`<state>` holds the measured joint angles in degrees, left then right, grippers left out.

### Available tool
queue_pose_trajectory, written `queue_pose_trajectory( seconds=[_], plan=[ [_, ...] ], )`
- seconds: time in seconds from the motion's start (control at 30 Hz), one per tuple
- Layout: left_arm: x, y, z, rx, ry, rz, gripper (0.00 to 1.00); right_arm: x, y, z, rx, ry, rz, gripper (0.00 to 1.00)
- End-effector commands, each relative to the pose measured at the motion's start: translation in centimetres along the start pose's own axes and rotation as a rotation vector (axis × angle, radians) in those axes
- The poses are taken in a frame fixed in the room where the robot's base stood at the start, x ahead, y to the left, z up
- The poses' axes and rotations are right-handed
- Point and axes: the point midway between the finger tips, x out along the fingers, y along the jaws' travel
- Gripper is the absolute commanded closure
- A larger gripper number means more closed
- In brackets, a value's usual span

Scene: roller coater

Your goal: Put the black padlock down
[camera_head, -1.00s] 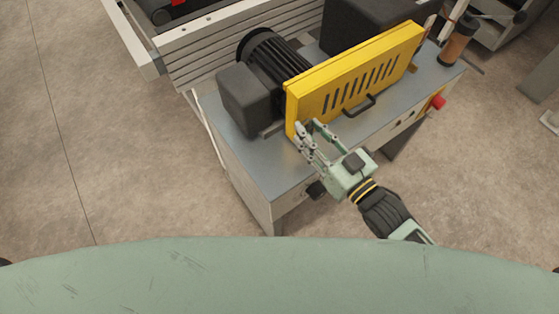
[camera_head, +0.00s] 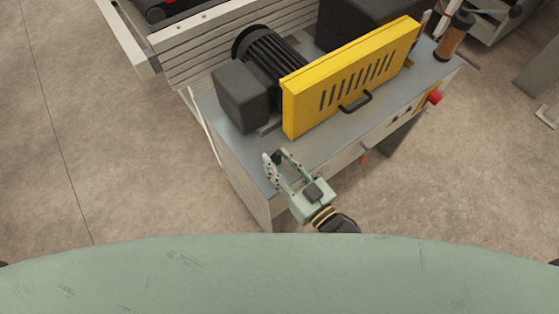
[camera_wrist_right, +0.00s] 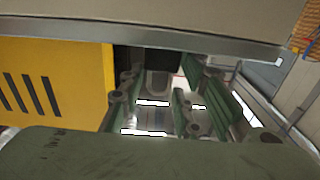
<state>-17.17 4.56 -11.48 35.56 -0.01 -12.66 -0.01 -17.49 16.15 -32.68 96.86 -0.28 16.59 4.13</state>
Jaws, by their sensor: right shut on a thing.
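My right gripper (camera_head: 275,160) is over the front left part of the machine's blue-grey top (camera_head: 235,145), left of and in front of the yellow guard. It is shut on the black padlock (camera_head: 279,156), a small dark shape between the fingertips, largely hidden by the fingers. In the right wrist view the two green-grey finger linkages (camera_wrist_right: 158,105) flank a dark shape, and I cannot tell its outline clearly. I cannot tell whether the padlock touches the top. My left gripper is not in view.
The yellow slotted guard (camera_head: 350,75) with a black handle (camera_head: 356,102) stands behind and right of the gripper. A dark grey box (camera_head: 240,97) and black motor (camera_head: 270,55) stand behind it. A red button (camera_head: 434,97) is on the right front. The near left top is bare.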

Motion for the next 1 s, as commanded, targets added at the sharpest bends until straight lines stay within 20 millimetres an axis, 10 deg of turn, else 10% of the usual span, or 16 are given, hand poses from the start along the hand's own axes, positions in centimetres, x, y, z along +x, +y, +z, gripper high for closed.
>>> queue_pose_trajectory(
  seconds=[0.17, 0.2, 0.4, 0.77, 1.0],
  plan=[
    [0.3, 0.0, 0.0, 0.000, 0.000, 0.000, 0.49, 0.0, 0.0, 0.4, 0.000, 0.001, 0.000, 0.99],
    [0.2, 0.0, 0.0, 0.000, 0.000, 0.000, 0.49, 0.0, 0.0, 0.3, 0.000, 0.000, 0.000, 0.67],
    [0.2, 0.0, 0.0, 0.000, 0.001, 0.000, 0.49, 0.0, 0.0, 0.3, 0.000, -0.001, 0.000, 0.51],
    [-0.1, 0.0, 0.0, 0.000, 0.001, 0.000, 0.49, -0.1, 0.0, -0.1, 0.000, -0.002, 0.000, 0.51],
    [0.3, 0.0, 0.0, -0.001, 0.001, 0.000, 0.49, -4.3, 0.0, 0.2, 0.001, -0.006, 0.000, 0.51]
  ],
)
